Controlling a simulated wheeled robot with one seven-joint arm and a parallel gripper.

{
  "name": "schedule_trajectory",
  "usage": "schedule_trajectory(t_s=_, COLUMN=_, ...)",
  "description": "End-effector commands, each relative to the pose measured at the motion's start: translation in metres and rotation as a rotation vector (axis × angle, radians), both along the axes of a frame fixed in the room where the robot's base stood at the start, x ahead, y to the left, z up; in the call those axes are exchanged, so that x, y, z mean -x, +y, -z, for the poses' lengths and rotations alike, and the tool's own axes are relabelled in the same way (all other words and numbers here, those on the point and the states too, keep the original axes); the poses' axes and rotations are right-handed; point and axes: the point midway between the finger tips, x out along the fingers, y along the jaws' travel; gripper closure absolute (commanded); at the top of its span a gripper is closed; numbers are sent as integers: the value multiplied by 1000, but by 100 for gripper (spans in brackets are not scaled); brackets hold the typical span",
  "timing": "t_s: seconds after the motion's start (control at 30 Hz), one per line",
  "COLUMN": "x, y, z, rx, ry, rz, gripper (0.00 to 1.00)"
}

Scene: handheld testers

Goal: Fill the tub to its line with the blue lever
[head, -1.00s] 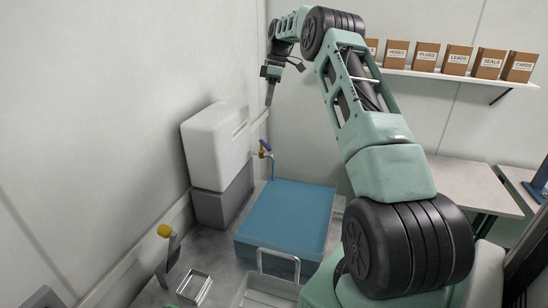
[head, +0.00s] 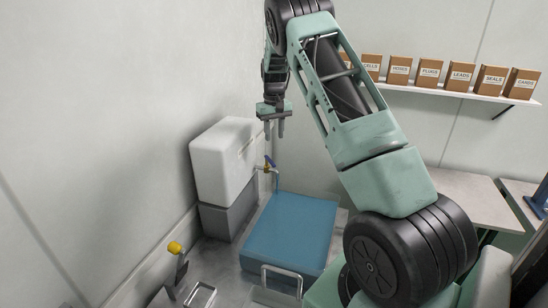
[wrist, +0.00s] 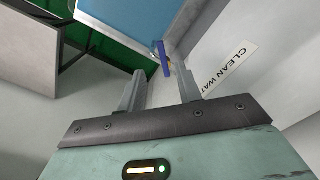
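The blue lever (head: 269,160) sits on a brass tap (head: 265,169) at the front of a white water container (head: 223,160). A thin bluish vertical strip (head: 276,182) hangs below the tap; I cannot tell whether it is running water or a spout. A wide blue tub (head: 290,235) lies below, its fill line not made out. My gripper (head: 274,130) is above the tap, fingers pointing down, open and empty. In the wrist view the blue lever (wrist: 163,58) appears between and beyond the fingertips of my gripper (wrist: 160,78), seemingly apart from them.
The white container stands on a grey block (head: 228,215) against the left wall. A yellow-knobbed lever (head: 175,248) and a metal handle (head: 282,270) are at the front. A shelf (head: 430,88) with several cardboard boxes is at the back right.

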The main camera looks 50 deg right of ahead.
Motion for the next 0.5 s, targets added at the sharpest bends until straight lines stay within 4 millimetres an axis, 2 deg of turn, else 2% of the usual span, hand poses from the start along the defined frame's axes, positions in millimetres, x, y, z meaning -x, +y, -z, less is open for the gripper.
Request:
schedule_trajectory(t_s=0.3, x=0, y=0, z=64, rx=-2, ry=4, rz=-1, gripper=65)
schedule_trajectory(t_s=0.5, x=0, y=0, z=95, rx=-2, ry=1, rz=-2, gripper=65)
